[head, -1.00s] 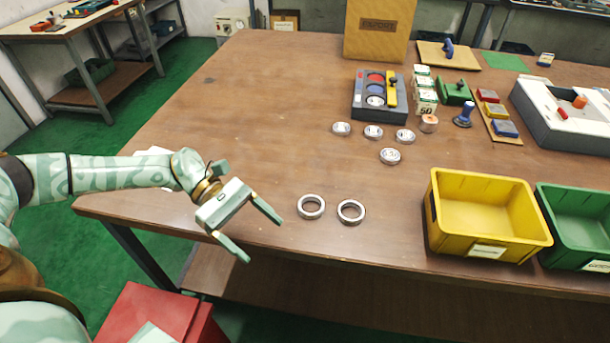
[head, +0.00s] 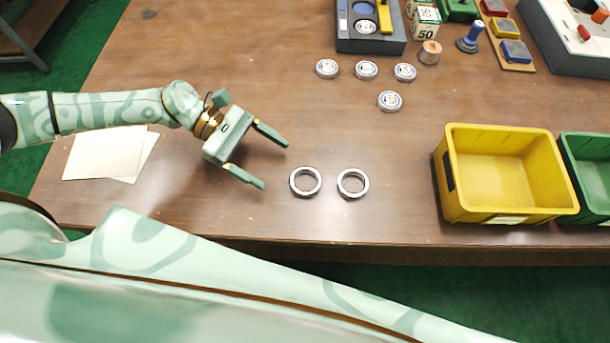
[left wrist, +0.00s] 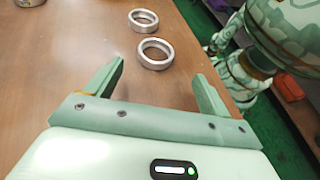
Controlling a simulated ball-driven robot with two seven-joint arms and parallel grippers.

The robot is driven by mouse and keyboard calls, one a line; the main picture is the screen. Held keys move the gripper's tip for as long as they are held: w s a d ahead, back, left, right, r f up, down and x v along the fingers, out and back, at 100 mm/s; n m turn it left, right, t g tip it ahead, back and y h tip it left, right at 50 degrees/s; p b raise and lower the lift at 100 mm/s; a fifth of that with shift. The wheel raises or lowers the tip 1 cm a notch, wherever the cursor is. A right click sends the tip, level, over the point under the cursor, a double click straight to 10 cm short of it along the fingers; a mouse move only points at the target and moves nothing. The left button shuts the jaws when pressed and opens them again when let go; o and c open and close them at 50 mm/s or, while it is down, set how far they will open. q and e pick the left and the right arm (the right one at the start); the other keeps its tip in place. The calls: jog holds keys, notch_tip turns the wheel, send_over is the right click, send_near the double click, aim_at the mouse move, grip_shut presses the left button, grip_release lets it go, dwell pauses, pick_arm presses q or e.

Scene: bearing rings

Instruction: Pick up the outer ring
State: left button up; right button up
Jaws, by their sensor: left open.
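Two plain metal rings lie flat and apart, side by side, near the front edge of the wooden table. The left ring (head: 292,184) is nearer my gripper; the right ring (head: 341,184) is just beyond it. I cannot tell which one the task calls the outer ring. My left gripper (head: 275,161) is open and empty, to the left of both rings, with its fingers pointing toward them. In the left wrist view the nearer ring (left wrist: 141,60) shows ahead between the open fingers, with the farther ring (left wrist: 133,21) behind it. My right gripper is not in view.
Several small bearings (head: 390,101) lie behind the rings. A yellow bin (head: 447,185) and a green bin (head: 590,195) stand at the right. A dark tray (head: 372,46) is at the back. White paper (head: 95,155) lies at the left. The table (head: 230,60) is clear around the rings.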

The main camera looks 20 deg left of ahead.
aim_at(304, 180)
pick_arm(q)
jog(key=x, duration=0.8)
jog(key=shift+w+d+r, duration=0.1)
jog(key=shift+w, duration=0.25)
jog(key=c, duration=1.1)
